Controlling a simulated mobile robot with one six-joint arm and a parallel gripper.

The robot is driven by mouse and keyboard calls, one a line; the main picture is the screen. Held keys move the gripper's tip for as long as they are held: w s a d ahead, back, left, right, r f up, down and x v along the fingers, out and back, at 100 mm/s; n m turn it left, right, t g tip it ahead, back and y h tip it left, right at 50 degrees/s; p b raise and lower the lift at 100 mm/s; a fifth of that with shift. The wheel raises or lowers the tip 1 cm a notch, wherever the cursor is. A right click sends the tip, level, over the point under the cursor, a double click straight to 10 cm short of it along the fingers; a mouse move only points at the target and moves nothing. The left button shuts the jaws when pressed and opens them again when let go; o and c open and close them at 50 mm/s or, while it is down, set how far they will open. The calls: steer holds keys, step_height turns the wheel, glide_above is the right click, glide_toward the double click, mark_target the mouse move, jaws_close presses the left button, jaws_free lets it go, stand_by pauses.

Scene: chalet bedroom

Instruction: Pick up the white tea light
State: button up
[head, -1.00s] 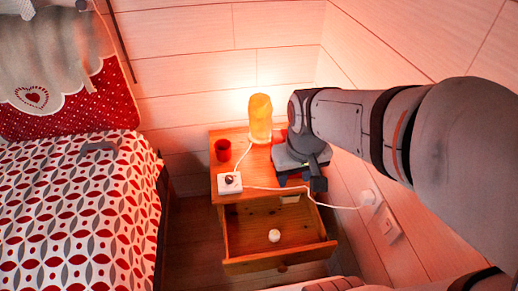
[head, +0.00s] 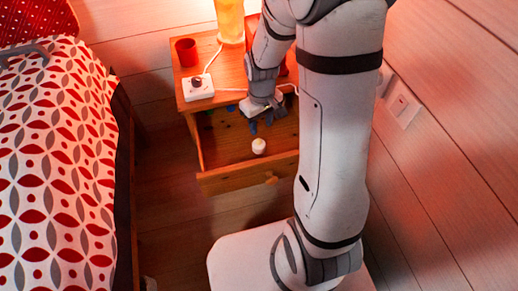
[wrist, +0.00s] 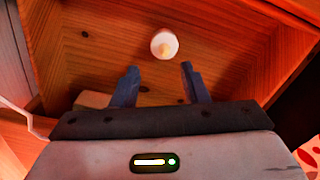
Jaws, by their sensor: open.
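The small white tea light (head: 258,146) lies on the floor of the open wooden drawer (head: 232,181). In the wrist view the tea light (wrist: 164,44) shows with a pale wick or tip, just beyond my fingertips. My gripper (head: 260,125) is over the back part of the drawer, on the far side of the tea light. In the wrist view the blue fingers of my gripper (wrist: 159,70) are apart, with nothing between them. The tea light lies ahead of the gap. I cannot tell how high the fingers are above the drawer floor.
The nightstand top (head: 215,69) holds a glowing lamp (head: 230,20), a red cup (head: 187,52) and a white socket box (head: 198,87) with a cable. A pale block (wrist: 92,100) lies beside my left finger. The bed (head: 50,170) stands left; a wall is right.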

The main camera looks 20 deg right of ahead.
mark_target(259, 139)
steer(key=f+b, duration=0.1)
steer(key=f, duration=0.1)
steer(key=f+b, duration=0.1)
steer(key=f, duration=0.1)
steer(key=f+b, duration=0.1)
steer(key=f, duration=0.1)
steer(key=shift+a+f, duration=0.35)
steer(key=shift+f, duration=0.05)
steer(key=shift+r, duration=0.1)
steer(key=shift+c, duration=0.5)
jaws_close()
